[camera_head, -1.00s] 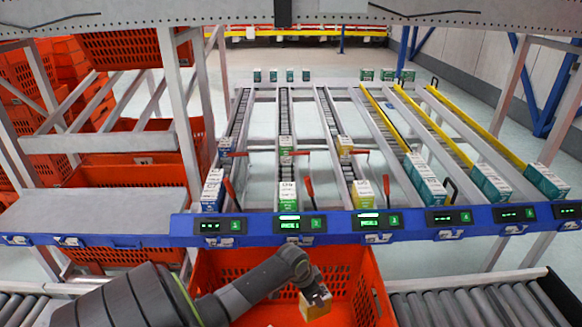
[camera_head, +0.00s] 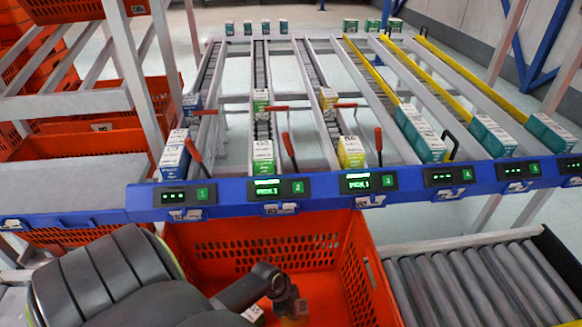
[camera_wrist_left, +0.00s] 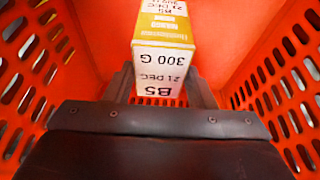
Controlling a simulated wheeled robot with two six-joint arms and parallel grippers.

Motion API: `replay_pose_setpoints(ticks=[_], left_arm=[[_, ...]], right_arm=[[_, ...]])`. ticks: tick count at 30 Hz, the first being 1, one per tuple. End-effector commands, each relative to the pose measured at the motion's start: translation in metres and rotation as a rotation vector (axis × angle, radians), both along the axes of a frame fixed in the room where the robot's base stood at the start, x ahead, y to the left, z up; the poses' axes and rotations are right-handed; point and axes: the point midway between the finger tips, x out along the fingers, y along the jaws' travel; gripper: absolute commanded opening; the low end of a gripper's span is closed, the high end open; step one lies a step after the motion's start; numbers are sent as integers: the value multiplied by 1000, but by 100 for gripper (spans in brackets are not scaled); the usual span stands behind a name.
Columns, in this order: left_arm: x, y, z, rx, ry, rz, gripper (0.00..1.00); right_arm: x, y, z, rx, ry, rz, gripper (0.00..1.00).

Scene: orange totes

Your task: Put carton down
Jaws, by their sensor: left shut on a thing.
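The yellow and white carton (camera_wrist_left: 165,40), printed "B5" and "300 G", is between the fingers of my left gripper (camera_wrist_left: 165,90) in the left wrist view. The gripper is shut on it. In the head view my left gripper (camera_head: 288,300) is down inside the orange tote (camera_head: 270,242), and the carton there is dim and partly hidden. The tote's perforated walls rise on both sides in the wrist view. Whether the carton touches the tote floor cannot be told. My right gripper is not in view.
A blue rail (camera_head: 330,192) with lit displays runs behind the tote, below lanes of cartons. A roller conveyor (camera_head: 470,280) lies to the right.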

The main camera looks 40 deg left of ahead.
Motion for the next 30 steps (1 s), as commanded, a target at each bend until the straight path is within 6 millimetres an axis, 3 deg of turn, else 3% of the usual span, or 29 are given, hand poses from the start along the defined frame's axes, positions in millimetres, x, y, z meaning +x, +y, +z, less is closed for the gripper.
replay_pose_setpoints(ticks=[3,6,21,22,26,30], left_arm=[[1,-1,-20,-2,0,1,20],[1,0,-27,-1,-1,1,20],[0,0,-35,0,0,0,20],[0,0,-35,0,0,0,52],[0,0,-34,0,0,1,69],[0,0,-34,0,0,1,71]], right_arm=[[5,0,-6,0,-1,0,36],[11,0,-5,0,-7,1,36],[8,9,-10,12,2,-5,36],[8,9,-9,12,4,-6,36],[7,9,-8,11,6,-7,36],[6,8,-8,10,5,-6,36]])
